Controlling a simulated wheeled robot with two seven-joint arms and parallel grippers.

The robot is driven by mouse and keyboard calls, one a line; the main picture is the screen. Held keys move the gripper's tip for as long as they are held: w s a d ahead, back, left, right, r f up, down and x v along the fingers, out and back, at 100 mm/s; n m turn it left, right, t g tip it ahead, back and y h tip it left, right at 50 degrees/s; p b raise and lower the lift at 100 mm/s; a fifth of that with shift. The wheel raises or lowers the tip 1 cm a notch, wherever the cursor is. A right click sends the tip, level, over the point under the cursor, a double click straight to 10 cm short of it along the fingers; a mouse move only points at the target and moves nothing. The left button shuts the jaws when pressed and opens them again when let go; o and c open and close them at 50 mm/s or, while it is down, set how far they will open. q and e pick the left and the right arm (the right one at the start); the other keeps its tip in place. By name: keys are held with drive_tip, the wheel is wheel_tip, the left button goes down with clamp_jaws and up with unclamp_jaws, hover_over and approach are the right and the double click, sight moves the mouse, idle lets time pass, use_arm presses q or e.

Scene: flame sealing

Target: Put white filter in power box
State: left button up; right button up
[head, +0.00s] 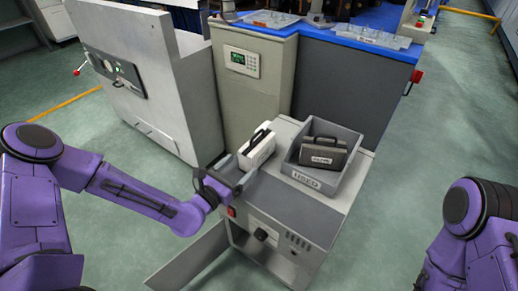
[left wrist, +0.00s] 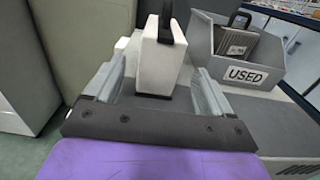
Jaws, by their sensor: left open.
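The white filter (head: 257,149) is a white block with a dark handle, standing upright on the left part of the grey cabinet top. My left gripper (head: 236,172) is open just in front of it. In the left wrist view the white filter (left wrist: 162,62) stands between and beyond the two fingers of my left gripper (left wrist: 165,85); I cannot tell whether they touch it. The cabinet under it (head: 270,232) has an open door (head: 190,268) at its lower left; I cannot tell whether this is the power box. My right gripper is out of view.
A grey bin (head: 306,180) labelled USED stands to the right on the cabinet top and holds a dark filter (head: 323,152). A beige cabinet with a display (head: 241,62) rises behind. A tall grey machine (head: 140,75) stands at the left.

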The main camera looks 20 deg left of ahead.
sight(253, 153)
use_arm(q)
drive_tip(key=b+x, duration=0.1)
drive_tip(key=x, duration=0.6)
drive_tip(key=shift+w+d+r, duration=0.1)
drive_tip(key=shift+w, duration=0.15)
drive_tip(key=c, duration=1.2)
